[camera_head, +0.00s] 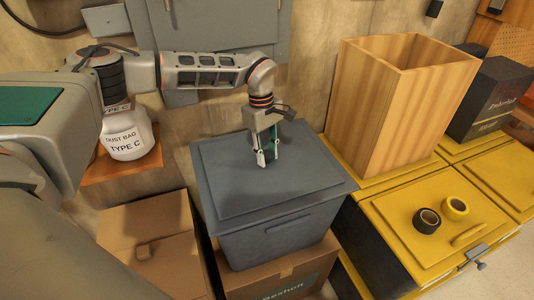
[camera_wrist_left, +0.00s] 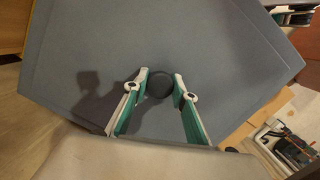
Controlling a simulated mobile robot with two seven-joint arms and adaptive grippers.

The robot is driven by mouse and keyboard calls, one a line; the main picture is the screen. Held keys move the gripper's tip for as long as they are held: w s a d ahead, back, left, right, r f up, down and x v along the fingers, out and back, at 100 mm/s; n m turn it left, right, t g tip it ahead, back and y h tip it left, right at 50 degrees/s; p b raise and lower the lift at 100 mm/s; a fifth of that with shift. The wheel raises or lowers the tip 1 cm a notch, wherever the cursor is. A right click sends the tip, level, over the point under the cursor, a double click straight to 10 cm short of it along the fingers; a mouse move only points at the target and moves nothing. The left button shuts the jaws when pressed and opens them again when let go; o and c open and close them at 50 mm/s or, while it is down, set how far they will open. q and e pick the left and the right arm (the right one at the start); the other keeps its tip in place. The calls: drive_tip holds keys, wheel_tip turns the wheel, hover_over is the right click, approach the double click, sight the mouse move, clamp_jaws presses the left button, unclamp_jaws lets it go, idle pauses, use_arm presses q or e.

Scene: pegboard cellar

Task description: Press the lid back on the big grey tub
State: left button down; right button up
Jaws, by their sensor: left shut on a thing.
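The big grey tub (camera_head: 275,243) stands on a cardboard box in the middle of the head view. Its grey lid (camera_head: 310,182) lies over the tub's top and looks roughly lined up with it. I cannot tell whether its rim is fully seated. My left gripper (camera_head: 268,160) points down at the middle of the lid. In the wrist view, my left gripper (camera_wrist_left: 161,80) is shut on the lid's dark round knob (camera_wrist_left: 158,88), a fingertip on each side. In the head view the fingers hide the knob. My right gripper is not in view.
A cardboard box (camera_head: 150,240) is at the left. A white container (camera_head: 125,140) stands behind it. A grey wall panel (camera_head: 225,30) is behind my arm.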

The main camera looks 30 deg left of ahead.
use_arm(q)
drive_tip(key=shift+p, duration=0.3)
idle(0.4)
idle(0.3)
drive_tip(key=c, duration=1.6)
unclamp_jaws()
drive_tip(key=shift+o, duration=0.2)
drive_tip(key=o, duration=0.5)
drive_tip(key=shift+f, duration=0.1)
drive_tip(key=shift+c, duration=0.2)
